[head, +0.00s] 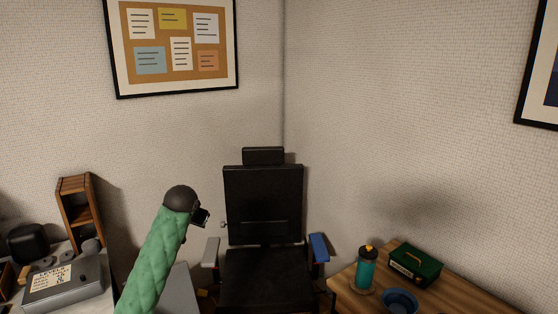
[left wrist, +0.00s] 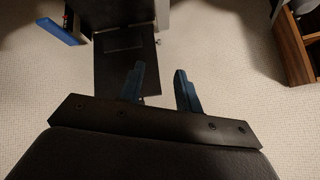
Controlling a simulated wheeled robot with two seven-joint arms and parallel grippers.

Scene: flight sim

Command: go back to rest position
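My left arm (head: 155,255), in a green quilted sleeve, rises from the bottom of the head view to a dark rounded wrist (head: 181,199). The fingers are hard to make out there. In the left wrist view my left gripper (left wrist: 160,72) shows two blue fingers standing apart with nothing between them, so it is open and empty. Carpet and part of the black chair lie beyond the fingers. My right arm and gripper are in neither view.
A black chair (head: 262,205) stands in the corner, right of my left wrist. At right a wooden desk (head: 455,296) holds a teal bottle (head: 367,272), a green box (head: 415,264) and a blue bowl (head: 399,300). At left are a grey device (head: 65,290) and a wooden shelf (head: 80,212).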

